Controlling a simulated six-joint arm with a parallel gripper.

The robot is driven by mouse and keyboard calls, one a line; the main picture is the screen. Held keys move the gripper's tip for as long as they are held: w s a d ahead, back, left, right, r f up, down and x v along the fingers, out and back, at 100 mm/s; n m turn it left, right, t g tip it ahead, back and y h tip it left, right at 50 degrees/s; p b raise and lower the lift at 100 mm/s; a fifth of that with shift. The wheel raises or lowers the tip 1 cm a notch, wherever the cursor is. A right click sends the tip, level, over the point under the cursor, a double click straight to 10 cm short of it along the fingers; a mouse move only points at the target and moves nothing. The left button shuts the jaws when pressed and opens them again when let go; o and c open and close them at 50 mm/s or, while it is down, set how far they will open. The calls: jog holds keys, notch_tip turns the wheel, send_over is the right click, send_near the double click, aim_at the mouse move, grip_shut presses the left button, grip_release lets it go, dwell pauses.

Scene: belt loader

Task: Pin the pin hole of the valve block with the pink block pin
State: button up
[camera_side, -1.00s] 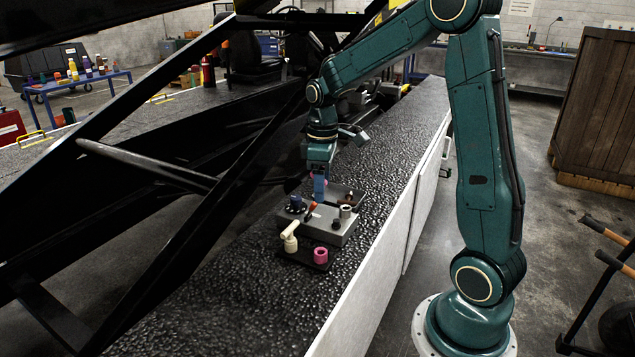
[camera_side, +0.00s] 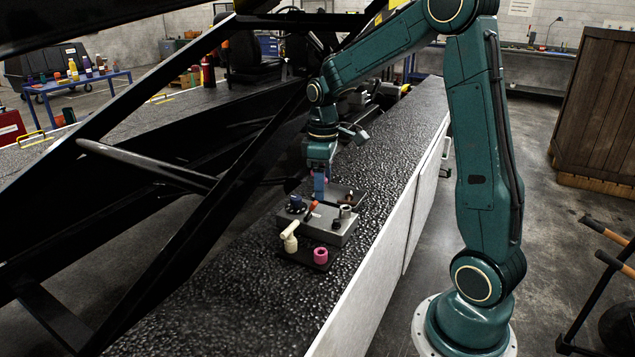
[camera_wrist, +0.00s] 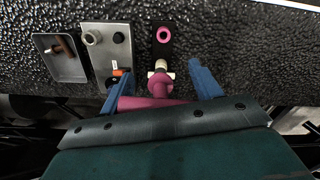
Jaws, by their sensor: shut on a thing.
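The grey valve block (camera_side: 325,228) sits on the black textured belt, with a blue knob, an orange-red lever and a grey cylinder on top. It also shows in the wrist view (camera_wrist: 107,50). My gripper (camera_side: 320,190) is above the block's far left side in the side view. In the wrist view my gripper (camera_wrist: 162,88) has its blue fingers on either side of the pink block pin (camera_wrist: 152,103), shut on it. The pin's crossbar lies between the fingers. I cannot make out the pin hole.
A dark plate in front of the block carries a pink ring (camera_side: 321,256) and a cream handle-shaped piece (camera_side: 290,236). An open grey tray (camera_wrist: 49,69) with a brown item is beside the block. The belt is clear towards the near end.

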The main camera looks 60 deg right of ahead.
jog(key=d+m, duration=0.1)
jog(key=d, duration=0.1)
jog(key=d+f, duration=0.1)
jog(key=d, duration=0.1)
jog(key=w+d+f+m, duration=0.1)
jog(key=d, duration=0.1)
jog(key=shift+d+f+m, duration=0.25)
jog(key=shift+d+m, duration=0.05)
jog(key=shift+d, duration=0.05)
grip_shut()
jog(key=d+f+m, duration=0.3)
jog(key=d+f, duration=0.1)
jog(key=d, duration=0.5)
jog(key=shift+s+d, duration=0.2)
jog(key=shift+s, duration=0.1)
